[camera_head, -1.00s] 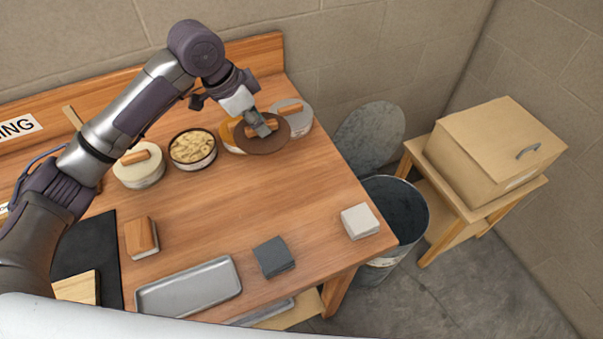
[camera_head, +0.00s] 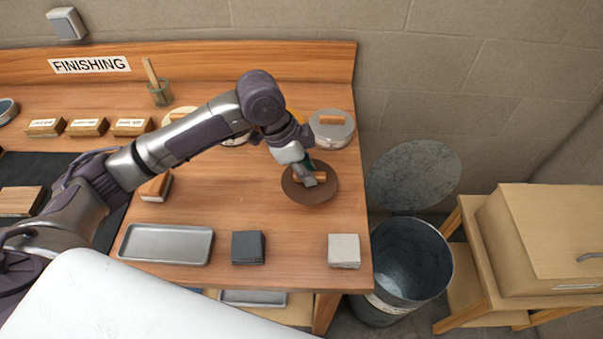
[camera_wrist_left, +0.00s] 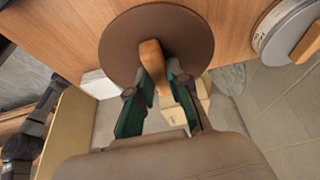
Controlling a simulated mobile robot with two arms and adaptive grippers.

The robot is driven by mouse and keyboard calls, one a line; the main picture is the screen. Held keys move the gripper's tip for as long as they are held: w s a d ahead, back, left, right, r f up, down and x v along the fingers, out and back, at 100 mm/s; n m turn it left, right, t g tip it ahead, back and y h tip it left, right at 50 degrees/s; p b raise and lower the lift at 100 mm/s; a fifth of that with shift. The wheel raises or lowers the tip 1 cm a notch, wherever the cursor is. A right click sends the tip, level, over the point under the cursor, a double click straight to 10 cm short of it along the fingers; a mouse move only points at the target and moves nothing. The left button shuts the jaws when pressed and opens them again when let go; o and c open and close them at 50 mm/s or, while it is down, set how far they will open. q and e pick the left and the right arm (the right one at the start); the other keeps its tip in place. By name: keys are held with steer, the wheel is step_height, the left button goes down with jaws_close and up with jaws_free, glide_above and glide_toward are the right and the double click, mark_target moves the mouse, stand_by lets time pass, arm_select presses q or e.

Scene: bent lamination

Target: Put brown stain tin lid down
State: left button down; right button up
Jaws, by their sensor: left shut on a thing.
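The brown stain tin lid (camera_head: 296,194) is a round dark-brown disc with a wooden handle across its top. It is at the right part of the bench top in the head view. My left gripper (camera_head: 311,179) is shut on its wooden handle from above. In the left wrist view the lid (camera_wrist_left: 187,38) shows with its handle between the fingers of my left gripper (camera_wrist_left: 160,82). Whether the lid touches the bench or is just above it, I cannot tell. The brown stain tin is not clearly visible; my arm covers part of the tin row. My right gripper is not in view.
A grey-lidded tin (camera_head: 331,130) stands behind the lid. A pale sanding block (camera_head: 344,251), a dark block (camera_head: 249,248) and a metal tray (camera_head: 167,244) lie along the front. A bin (camera_head: 402,265) stands right of the bench.

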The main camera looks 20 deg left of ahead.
arm_select(q)
steer(key=w+a+f, duration=0.2)
steer(key=w, duration=0.1)
steer(key=shift+a+f+p, duration=0.1)
steer(key=shift+p, duration=0.2)
steer(key=shift+w+a+f, duration=0.1)
steer(key=shift+f, duration=0.1)
step_height(320, 180, down, 4)
steer(key=shift+r+p, duration=0.15)
steer(key=shift+p, duration=0.4)
steer(key=shift+f, duration=0.2)
steer(key=c, duration=1.1)
jaws_free()
steer(key=shift+c, duration=0.2)
steer(key=shift+o, duration=0.2)
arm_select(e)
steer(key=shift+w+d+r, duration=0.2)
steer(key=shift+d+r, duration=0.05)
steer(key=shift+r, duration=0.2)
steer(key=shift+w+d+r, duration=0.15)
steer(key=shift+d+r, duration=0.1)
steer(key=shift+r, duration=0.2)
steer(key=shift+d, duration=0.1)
arm_select(q)
steer(key=shift+r, duration=0.1)
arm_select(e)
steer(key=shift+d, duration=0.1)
